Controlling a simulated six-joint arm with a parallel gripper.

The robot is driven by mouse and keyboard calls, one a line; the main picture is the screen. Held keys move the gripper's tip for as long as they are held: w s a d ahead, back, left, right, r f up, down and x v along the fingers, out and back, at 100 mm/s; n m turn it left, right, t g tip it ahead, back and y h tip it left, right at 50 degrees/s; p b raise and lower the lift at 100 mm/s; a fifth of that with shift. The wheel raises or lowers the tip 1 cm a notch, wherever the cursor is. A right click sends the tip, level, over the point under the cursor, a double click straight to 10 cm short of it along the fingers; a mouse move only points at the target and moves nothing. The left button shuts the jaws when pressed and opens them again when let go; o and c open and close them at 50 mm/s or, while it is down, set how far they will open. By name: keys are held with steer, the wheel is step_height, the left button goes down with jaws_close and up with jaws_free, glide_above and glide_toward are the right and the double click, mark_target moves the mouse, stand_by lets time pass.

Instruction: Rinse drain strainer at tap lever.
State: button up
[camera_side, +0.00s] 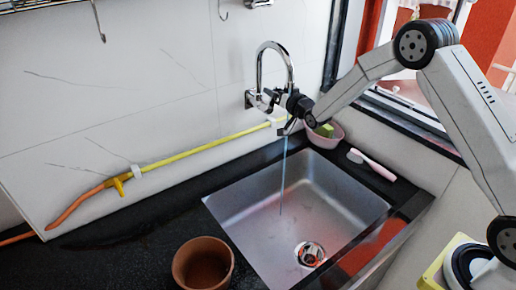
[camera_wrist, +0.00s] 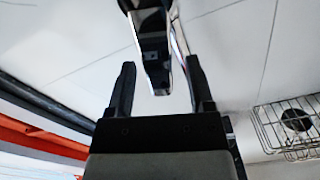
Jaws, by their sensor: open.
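The chrome tap (camera_side: 272,50) is fixed to the white wall, and a thin bluish stream (camera_side: 283,175) runs from it into the sink. My gripper (camera_side: 280,98) is at the tap body. In the wrist view, my open gripper (camera_wrist: 160,78) has one finger on each side of the shiny tap lever (camera_wrist: 153,45). A gap shows at each side; contact cannot be told. The drain strainer (camera_side: 310,254) sits at the drain in the sink floor, away from the gripper. The lever is mostly hidden in the side view.
The steel sink (camera_side: 245,215) is set in a black counter (camera_side: 120,240). A clay pot (camera_side: 187,262) stands left of it. A yellow-orange hose (camera_side: 190,153) lies along the wall. A wire rack (camera_wrist: 290,130) shows in the wrist view.

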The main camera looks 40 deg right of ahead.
steer(key=s, duration=0.7)
steer(key=shift+s, duration=0.35)
stand_by(0.5)
steer(key=s+a+f+n+g, duration=0.1)
steer(key=s+g, duration=0.6)
steer(key=s, duration=0.8)
steer(key=s+a+f+n+g, duration=0.2)
steer(key=s+a+f+g, duration=0.2)
steer(key=s+g, duration=0.4)
steer(key=s+a, duration=0.1)
steer(key=s, duration=0.6)
steer(key=shift+a+f, duration=0.15)
steer(key=shift+f, duration=0.15)
steer(key=shift+c, duration=2.2)
steer(key=shift+a, duration=0.1)
